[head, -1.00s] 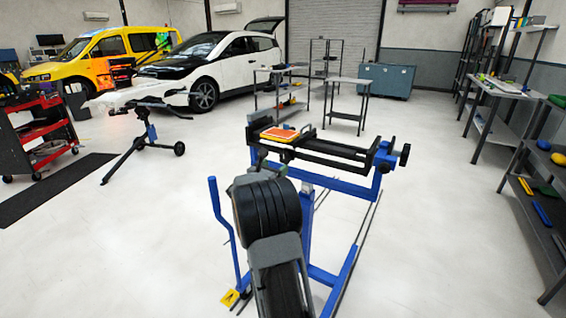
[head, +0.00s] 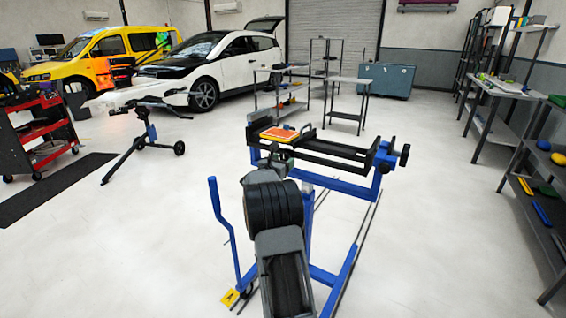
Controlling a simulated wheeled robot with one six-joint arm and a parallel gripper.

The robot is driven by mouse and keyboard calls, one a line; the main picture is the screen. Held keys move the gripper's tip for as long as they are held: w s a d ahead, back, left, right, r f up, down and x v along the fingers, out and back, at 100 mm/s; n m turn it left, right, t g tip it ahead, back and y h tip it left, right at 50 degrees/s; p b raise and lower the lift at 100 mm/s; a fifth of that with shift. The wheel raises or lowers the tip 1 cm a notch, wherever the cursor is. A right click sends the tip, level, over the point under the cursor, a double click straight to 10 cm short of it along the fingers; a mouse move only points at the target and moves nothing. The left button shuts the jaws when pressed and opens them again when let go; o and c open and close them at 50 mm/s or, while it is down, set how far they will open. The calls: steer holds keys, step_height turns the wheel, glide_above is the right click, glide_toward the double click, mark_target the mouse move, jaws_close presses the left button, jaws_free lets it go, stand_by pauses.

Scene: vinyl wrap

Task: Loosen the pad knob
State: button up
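A blue stand (head: 345,186) carries a long black clamp bar (head: 335,152) in the middle of the head view. A round black knob (head: 405,155) sits at the bar's right end. I cannot tell whether this is the pad knob, as another knob may be hidden behind my arm. My arm rises from the bottom and reaches the left part of the bar. Its end, with my gripper (head: 277,160), is at or just below the bar's left side, well left of the black knob. The fingers are too hidden and small to make out.
An orange and yellow flat item (head: 279,134) lies on the bar's left end. A blue upright lever (head: 224,230) with a yellow pedal (head: 230,297) stands left of my arm. Shelves (head: 540,190) line the right side. The floor around the stand is clear.

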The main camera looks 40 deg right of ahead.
steer(key=c, duration=0.6)
steer(key=shift+c, duration=0.2)
